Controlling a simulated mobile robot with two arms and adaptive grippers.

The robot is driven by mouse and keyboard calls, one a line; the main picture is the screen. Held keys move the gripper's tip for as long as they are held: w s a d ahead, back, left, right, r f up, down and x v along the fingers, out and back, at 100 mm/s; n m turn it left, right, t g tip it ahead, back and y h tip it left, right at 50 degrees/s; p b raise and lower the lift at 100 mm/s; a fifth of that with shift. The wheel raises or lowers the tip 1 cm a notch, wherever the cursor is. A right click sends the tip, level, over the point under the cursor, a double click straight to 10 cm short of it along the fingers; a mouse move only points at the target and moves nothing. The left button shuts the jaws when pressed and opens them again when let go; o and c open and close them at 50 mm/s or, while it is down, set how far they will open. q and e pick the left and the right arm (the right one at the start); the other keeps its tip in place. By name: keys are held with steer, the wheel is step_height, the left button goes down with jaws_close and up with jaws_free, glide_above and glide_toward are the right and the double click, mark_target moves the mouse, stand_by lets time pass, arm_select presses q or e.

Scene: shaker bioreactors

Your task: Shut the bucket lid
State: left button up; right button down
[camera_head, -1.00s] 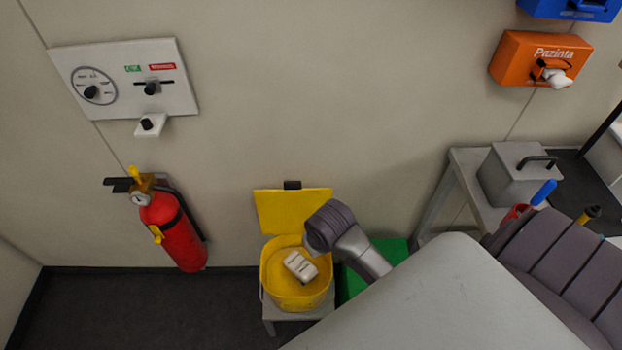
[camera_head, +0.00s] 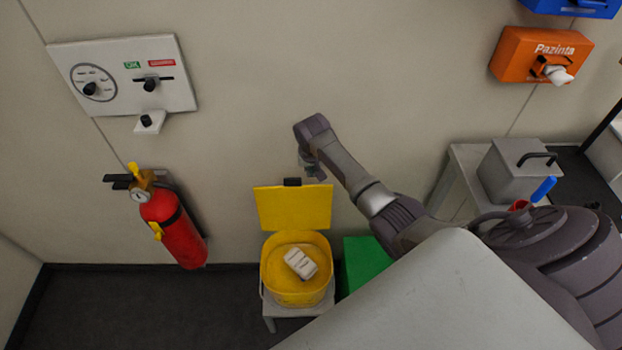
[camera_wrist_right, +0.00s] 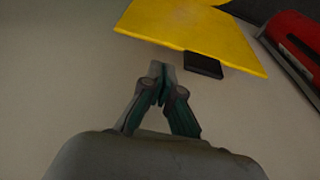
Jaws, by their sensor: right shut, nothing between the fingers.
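The yellow bucket (camera_head: 297,290) stands on a small stool against the wall, with a white object (camera_head: 301,263) inside it. Its yellow lid (camera_head: 294,208) stands open, upright along the bucket's wall side, with a dark tab (camera_head: 292,182) at its top edge. In the right wrist view, the lid (camera_wrist_right: 190,32) and its dark tab (camera_wrist_right: 203,65) are just beyond my fingertips. My right gripper (camera_head: 312,172) is above the lid, near the tab and the wall. In the wrist view the right gripper (camera_wrist_right: 162,72) is shut and empty, apart from the lid. My left gripper is not in view.
A red fire extinguisher (camera_head: 171,222) hangs on the wall left of the bucket; it also shows in the right wrist view (camera_wrist_right: 294,45). A green box (camera_head: 366,265) stands right of the bucket. A grey lidded box (camera_head: 512,172) sits on a table at right.

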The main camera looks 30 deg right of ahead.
steer(key=b+x, duration=0.1)
steer(key=x, duration=0.5)
steer(key=shift+f, duration=0.1)
